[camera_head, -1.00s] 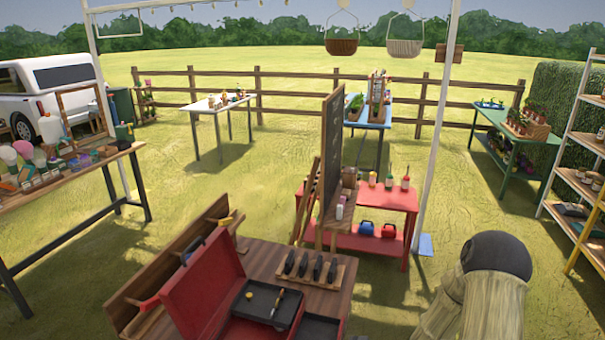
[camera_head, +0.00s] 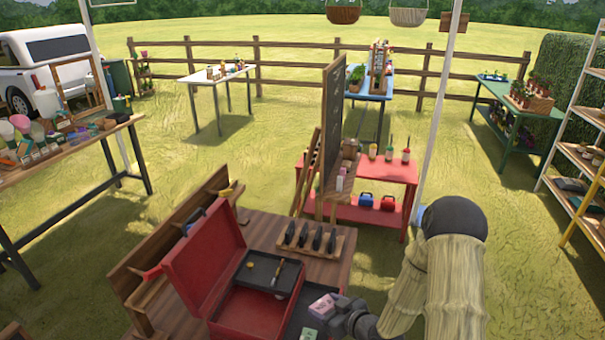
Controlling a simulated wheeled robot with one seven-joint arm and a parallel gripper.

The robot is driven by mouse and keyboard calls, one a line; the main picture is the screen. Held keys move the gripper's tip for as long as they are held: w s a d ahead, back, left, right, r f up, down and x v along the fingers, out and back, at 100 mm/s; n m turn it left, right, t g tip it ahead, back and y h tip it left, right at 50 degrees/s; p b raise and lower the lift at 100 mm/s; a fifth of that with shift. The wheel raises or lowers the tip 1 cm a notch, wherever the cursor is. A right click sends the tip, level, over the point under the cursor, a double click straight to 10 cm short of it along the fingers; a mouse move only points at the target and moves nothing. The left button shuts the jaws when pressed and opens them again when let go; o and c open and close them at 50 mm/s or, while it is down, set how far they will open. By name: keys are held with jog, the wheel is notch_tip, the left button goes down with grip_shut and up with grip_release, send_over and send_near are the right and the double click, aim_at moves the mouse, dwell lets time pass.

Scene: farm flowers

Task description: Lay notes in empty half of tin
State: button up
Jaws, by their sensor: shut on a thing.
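The red tin (camera_head: 212,318) stands open on the wooden table, its lid (camera_head: 202,258) tilted up at the left. A black tray (camera_head: 258,278) in its back part holds a small yellow item and a slim pen-like item. The red front part (camera_head: 250,308) that shows looks empty. My gripper (camera_head: 333,308) is at the tin's right, over a dark tray (camera_head: 302,314). It is shut on a small pink-and-white bundle of notes (camera_head: 322,303). A small green-and-white item (camera_head: 309,333) shows just below; whether it is also held, I cannot tell.
A wooden rack with several black upright pieces (camera_head: 311,241) stands behind the tin. A tall blackboard (camera_head: 332,140) and a red table (camera_head: 390,170) are beyond. A wooden trough (camera_head: 165,245) runs along the left. The table's front is cut off.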

jog(key=d+m+h, duration=0.1)
jog(key=w+d+f+m+t+h, duration=0.1)
jog(key=d+f+m+h, duration=0.1)
jog(key=shift+w+t, duration=0.3)
jog(key=shift+t, duration=0.1)
jog(key=d+f+m+t+h, duration=0.1)
jog(key=d+f+m+h, duration=0.1)
jog(key=d+m+h, duration=0.2)
jog(key=shift+s+d+f+m+h, duration=0.25)
jog(key=shift+d+f+m+h, duration=0.2)
jog(key=shift+d, duration=0.45)
jog(key=shift+s+a, duration=0.1)
jog(key=shift+s, duration=0.05)
